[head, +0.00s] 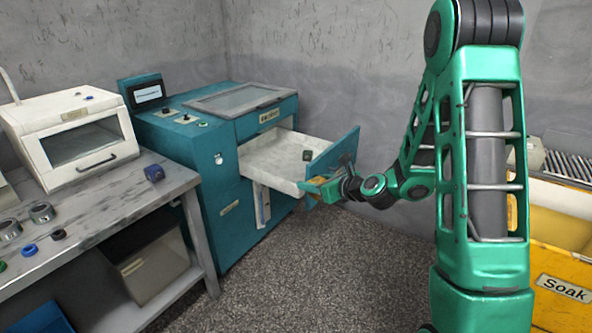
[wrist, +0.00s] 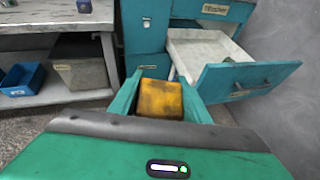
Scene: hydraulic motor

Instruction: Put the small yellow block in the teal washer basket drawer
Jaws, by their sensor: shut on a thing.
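The small yellow block (wrist: 160,99) is between the fingers of my gripper (wrist: 158,92), which is shut on it. In the head view the block (head: 318,181) shows as a small orange-yellow patch at the end of my gripper (head: 322,187). The teal washer (head: 205,150) stands in the corner with its basket drawer (head: 270,155) pulled out. The drawer has a white inside and a teal front panel (wrist: 250,80). In the head view my gripper overlaps the drawer's near front corner. In the wrist view the drawer is ahead and to the right of the block.
A small dark object (head: 306,155) is inside the drawer. A grey workbench (head: 100,205) at left holds a white machine (head: 70,130), a blue block (head: 154,173) and several rings. A yellow bin marked Soak (head: 560,270) is at right. The floor between is clear.

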